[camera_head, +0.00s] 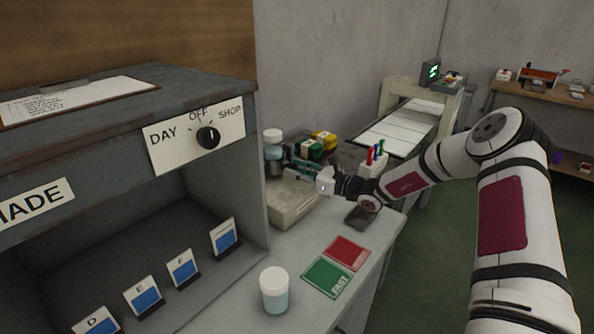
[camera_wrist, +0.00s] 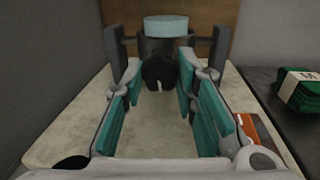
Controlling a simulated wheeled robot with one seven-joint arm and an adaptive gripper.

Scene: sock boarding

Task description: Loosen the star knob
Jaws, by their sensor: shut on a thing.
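The star knob (camera_wrist: 158,71) is black and lobed. In the wrist view it sits at the front of a dark clamp (camera_wrist: 220,50) that stands around a jar (camera_wrist: 166,26) with a pale blue top. My gripper (camera_wrist: 160,78) has its teal-padded fingers on either side of the knob, shut on it at the tips. In the head view my gripper (camera_head: 304,172) reaches left over the pale base (camera_head: 291,207) of the clamp stand, with the jar (camera_head: 273,145) just beyond. The knob is hidden there by my gripper.
A lidded jar (camera_head: 274,290) stands at the bench front, near green (camera_head: 327,277) and red (camera_head: 347,252) cards. A pen holder (camera_head: 372,164) is behind my wrist. Green (camera_head: 308,148) and yellow (camera_head: 324,140) bundles lie beyond. The grey cabinet (camera_head: 220,90) rises at left.

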